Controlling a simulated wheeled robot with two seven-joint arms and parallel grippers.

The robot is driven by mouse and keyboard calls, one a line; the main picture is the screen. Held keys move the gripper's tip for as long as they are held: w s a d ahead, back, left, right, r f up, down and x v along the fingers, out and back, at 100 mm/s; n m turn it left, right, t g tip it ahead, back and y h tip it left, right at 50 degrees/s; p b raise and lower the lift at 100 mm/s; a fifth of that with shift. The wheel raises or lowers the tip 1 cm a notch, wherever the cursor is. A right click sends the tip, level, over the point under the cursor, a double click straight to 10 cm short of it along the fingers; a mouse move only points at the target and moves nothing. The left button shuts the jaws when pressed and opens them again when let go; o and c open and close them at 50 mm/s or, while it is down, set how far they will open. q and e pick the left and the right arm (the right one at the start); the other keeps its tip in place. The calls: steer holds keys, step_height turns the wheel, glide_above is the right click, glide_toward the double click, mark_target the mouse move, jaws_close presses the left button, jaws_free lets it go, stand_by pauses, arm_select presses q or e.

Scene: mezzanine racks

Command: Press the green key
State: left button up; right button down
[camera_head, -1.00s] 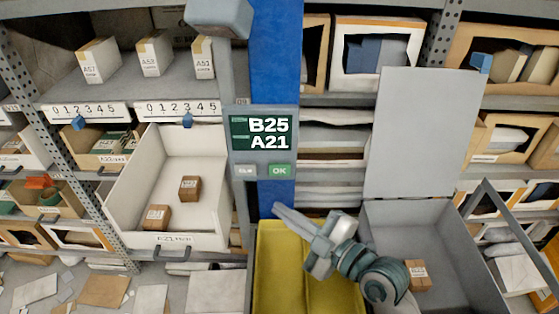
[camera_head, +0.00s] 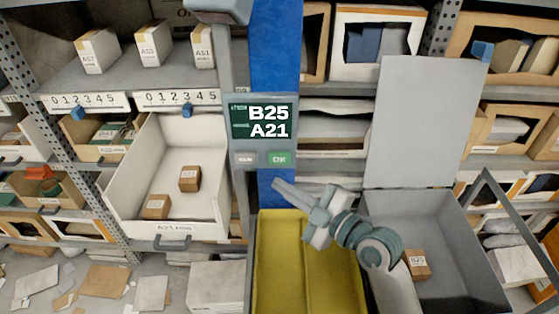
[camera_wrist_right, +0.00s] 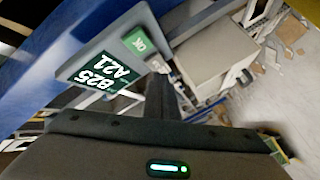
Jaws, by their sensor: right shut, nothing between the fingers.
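The green key, marked OK (camera_head: 279,158), sits at the lower right of a grey panel (camera_head: 238,140) whose screen reads B25 and A21. A pale grey key (camera_head: 244,159) is to its left. My right gripper (camera_head: 276,183) is shut and empty, its tips just below the green key in the head view. In the right wrist view the green key (camera_wrist_right: 139,43) shows beyond the shut fingers (camera_wrist_right: 158,80), with a gap that I cannot measure. My left gripper is not in view.
A yellow bin (camera_head: 264,275) lies below the panel, and a grey box with a raised lid (camera_head: 420,120) holds a small brown box (camera_head: 417,264) at the right. An open white drawer (camera_head: 200,220) with two brown boxes stands at the left. A blue post (camera_head: 272,60) runs behind the panel.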

mark_target(272, 161)
steer(key=shift+w+b, duration=0.55)
steer(key=shift+w, duration=1.9)
steer(key=shift+w+b, duration=0.4)
steer(key=shift+w, duration=0.5)
stand_by(1.1)
steer(key=shift+s, duration=0.15)
steer(key=shift+s+p, duration=0.3)
steer(key=shift+s, duration=0.45)
steer(key=shift+s, duration=0.1)
steer(key=s+p, duration=0.1)
steer(key=s, duration=0.3)
steer(key=shift+s+p, duration=0.3)
steer(key=shift+s, duration=0.1)
stand_by(1.0)
